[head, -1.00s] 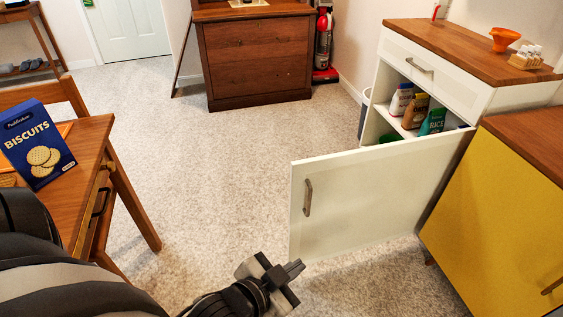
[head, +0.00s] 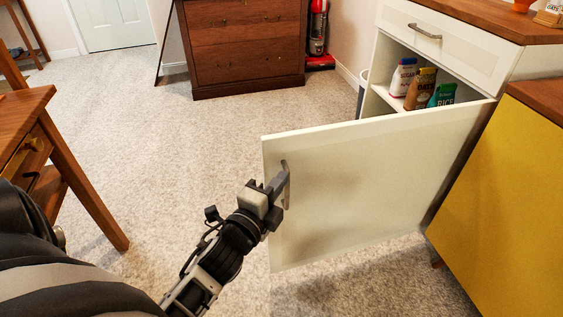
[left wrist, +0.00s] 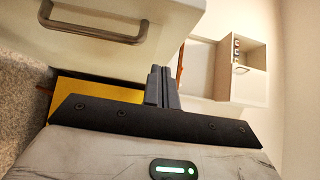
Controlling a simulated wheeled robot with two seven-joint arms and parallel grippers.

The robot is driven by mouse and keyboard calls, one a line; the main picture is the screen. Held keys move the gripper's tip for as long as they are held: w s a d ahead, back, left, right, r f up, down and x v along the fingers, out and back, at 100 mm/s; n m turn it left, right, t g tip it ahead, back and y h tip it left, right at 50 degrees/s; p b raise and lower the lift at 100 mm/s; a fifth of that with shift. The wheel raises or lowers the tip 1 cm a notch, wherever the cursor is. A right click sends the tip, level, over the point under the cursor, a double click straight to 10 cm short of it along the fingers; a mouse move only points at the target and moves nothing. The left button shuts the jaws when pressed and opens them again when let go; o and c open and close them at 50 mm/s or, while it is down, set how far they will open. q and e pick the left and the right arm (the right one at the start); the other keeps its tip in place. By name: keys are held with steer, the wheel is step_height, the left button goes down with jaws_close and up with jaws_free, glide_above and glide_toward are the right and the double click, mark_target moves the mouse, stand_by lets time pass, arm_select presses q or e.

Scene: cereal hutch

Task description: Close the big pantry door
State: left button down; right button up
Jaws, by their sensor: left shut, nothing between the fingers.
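The big pantry door (head: 370,195) is white and stands wide open, swung out from the white cabinet (head: 468,55). Its grey bar handle (head: 286,172) is near the door's free left edge. The handle also shows at the upper left of the left wrist view (left wrist: 95,33). My left gripper (head: 279,186) is at the free-edge side of the door, overlapping the handle in the head view. In the left wrist view its fingers (left wrist: 161,86) are shut and empty, beside the handle and not around it. I cannot tell whether they touch the door. My right gripper is not in view.
Several food packages, including a green rice one (head: 444,95), stand on the cabinet shelf. A yellow cabinet (head: 500,200) is close on the right. A wooden desk (head: 40,130) stands at the left and a brown chest (head: 245,45) at the back. Carpet between them is clear.

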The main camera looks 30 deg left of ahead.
mark_target(290, 150)
arm_select(q)
steer(key=w, duration=0.1)
steer(key=w+a, duration=0.1)
steer(key=w, duration=0.1)
steer(key=w+a, duration=0.1)
steer(key=w, duration=0.1)
steer(key=shift+w+a+f+b, duration=0.1)
steer(key=shift+w+a+b, duration=0.05)
steer(key=shift+a+b, duration=0.15)
steer(key=shift+w+a, duration=0.4)
